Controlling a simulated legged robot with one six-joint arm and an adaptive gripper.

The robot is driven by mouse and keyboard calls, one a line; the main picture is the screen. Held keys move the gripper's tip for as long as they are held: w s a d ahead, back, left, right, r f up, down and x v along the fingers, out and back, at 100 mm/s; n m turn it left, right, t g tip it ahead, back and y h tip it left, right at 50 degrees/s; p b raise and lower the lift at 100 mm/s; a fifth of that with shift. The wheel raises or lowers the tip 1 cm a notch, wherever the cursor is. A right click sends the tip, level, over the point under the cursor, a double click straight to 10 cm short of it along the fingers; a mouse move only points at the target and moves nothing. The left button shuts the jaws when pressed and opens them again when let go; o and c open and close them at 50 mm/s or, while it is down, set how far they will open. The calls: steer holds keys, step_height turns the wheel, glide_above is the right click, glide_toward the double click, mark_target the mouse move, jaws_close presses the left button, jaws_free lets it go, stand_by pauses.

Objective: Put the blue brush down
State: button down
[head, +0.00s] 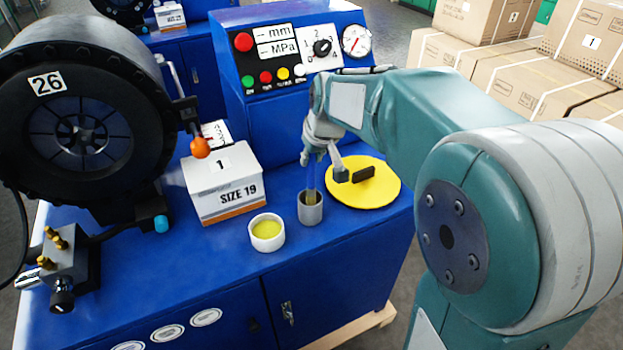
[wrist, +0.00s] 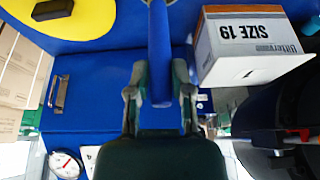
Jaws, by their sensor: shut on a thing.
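My gripper (head: 322,150) is above the blue table, next to the control panel. It is shut on the blue brush (wrist: 159,45), whose blue handle shows between the two fingers (wrist: 160,95) in the wrist view. In the head view the brush (head: 311,180) hangs roughly upright with its bristle end down in the mouth of a small grey cup (head: 311,213). I cannot tell whether the bristles touch the cup's bottom. The cup is hidden in the wrist view.
A white tub of yellow stuff (head: 267,233) stands left of the cup. A yellow disc with a dark handle (head: 380,198) lies close on the right. A SIZE 19 box (head: 224,183) and the black crimper (head: 80,130) are at left. The front table strip is clear.

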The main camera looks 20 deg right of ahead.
mark_target(312, 169)
steer(key=f, duration=0.4)
steer(key=shift+a+f, duration=0.25)
steer(key=shift+a, duration=0.1)
steer(key=shift+d, duration=0.1)
steer(key=c, duration=0.5)
jaws_free()
